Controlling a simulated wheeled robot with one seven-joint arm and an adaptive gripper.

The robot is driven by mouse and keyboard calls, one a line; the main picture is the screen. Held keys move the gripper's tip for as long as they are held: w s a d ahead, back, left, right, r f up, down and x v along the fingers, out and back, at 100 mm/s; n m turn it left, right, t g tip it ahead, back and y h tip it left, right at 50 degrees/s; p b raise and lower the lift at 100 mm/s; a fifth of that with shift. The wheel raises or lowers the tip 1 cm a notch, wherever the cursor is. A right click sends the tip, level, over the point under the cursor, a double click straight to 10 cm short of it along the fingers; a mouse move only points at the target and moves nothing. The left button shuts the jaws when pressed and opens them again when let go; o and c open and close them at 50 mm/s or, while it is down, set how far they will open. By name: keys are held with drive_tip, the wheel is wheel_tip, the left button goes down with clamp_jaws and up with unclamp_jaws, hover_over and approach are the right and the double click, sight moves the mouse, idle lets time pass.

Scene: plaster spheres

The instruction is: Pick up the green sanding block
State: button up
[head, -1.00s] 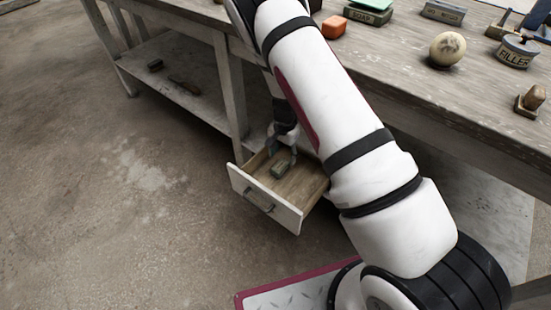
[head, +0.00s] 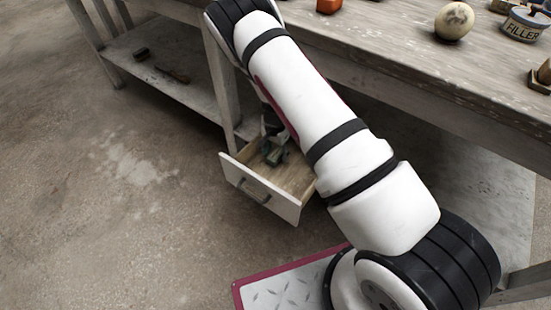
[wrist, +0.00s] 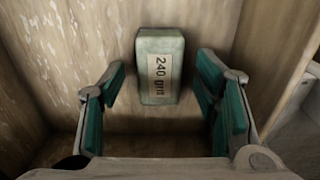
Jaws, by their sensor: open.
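The green sanding block (wrist: 160,66) lies in the wooden drawer, with a pale label reading "240 grit" facing up in the wrist view. My gripper (wrist: 160,92) is open, with its green-padded fingers to the left and right of the block's near part and a gap on each side. The fingers do not touch the block. In the head view my gripper (head: 273,148) is down inside the open drawer (head: 262,202), and the block is mostly hidden behind the fingers there.
The drawer's walls stand close around my gripper. The workbench (head: 400,72) above carries a plaster sphere (head: 454,20), a filler tin (head: 523,24) and an orange block (head: 329,5). A lower shelf (head: 160,75) holds small items at left. The floor in front is clear.

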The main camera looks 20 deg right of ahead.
drive_tip(key=shift+c, duration=0.3)
drive_tip(key=c, duration=1.2)
drive_tip(key=shift+r, duration=0.15)
drive_tip(key=shift+r+p, duration=0.45)
drive_tip(key=s+a, duration=0.1)
drive_tip(key=s+a+p, duration=0.1)
drive_tip(key=a, duration=0.1)
drive_tip(key=shift+r, duration=0.15)
drive_tip(key=r+p, duration=0.2)
drive_tip(key=r, duration=0.4)
drive_tip(key=r+p, duration=0.2)
drive_tip(key=r, duration=0.5)
drive_tip(key=shift+s+a+r+p, duration=0.15)
drive_tip(key=shift+s+r+p, duration=0.05)
drive_tip(key=shift+r+p, duration=0.1)
